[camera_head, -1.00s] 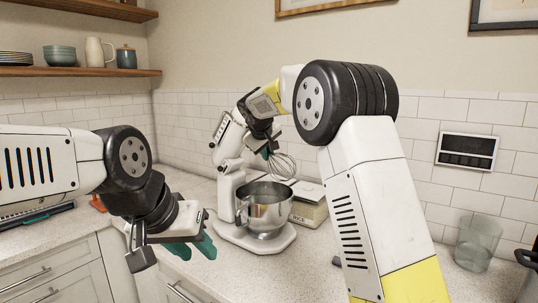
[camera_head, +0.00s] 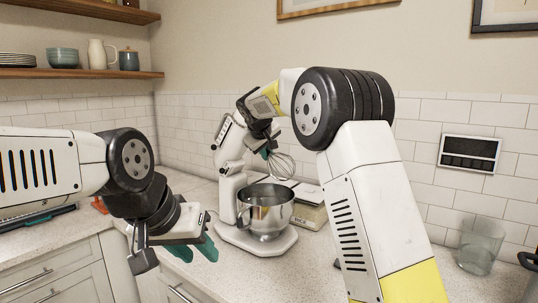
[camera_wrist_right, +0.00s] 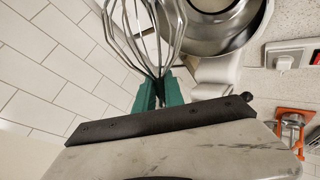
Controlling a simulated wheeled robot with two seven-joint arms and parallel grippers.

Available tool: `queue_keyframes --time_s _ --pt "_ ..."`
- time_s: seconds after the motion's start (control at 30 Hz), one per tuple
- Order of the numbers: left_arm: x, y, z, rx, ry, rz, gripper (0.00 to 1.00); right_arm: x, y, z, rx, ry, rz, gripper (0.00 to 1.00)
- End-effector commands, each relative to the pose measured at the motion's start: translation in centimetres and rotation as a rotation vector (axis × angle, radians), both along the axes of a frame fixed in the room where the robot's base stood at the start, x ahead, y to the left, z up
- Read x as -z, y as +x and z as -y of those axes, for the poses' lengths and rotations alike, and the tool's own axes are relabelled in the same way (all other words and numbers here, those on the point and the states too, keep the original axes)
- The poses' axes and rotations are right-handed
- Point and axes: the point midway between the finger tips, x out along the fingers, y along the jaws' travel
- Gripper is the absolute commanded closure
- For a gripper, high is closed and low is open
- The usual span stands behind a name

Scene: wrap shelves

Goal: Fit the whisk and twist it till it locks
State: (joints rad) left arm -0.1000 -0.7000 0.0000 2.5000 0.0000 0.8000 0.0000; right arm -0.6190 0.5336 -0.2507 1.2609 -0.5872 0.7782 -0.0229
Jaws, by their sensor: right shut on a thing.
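The whisk (camera_head: 280,164) is a steel wire balloon, held tilted above the steel mixing bowl (camera_head: 265,207). My right gripper (camera_head: 266,152) is shut on its upper end; in the right wrist view the green fingertips (camera_wrist_right: 160,92) close around the whisk's base, its wires (camera_wrist_right: 145,30) running away from them. The white stand mixer (camera_head: 229,165) has its head raised, just left of my right gripper; its attachment point is hidden. The bowl stands on the mixer's base (camera_head: 256,240). My left gripper (camera_head: 194,250) is empty, its green fingers apart, over the counter's front left.
A kitchen scale (camera_head: 310,210) stands behind the bowl. A clear glass container (camera_head: 480,246) is at the right. An orange item (camera_head: 100,205) lies at the far left. The counter in front of the mixer is clear.

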Motion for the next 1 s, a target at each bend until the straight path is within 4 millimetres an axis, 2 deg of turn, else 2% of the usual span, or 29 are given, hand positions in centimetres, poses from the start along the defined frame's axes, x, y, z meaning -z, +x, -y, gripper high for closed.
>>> queue_keyframes --time_s 1.0 --pt "0.0 0.0 0.0 0.0 0.0 0.0 0.64 -0.05 0.07 -0.29 0.03 -0.029 0.032 1.0"
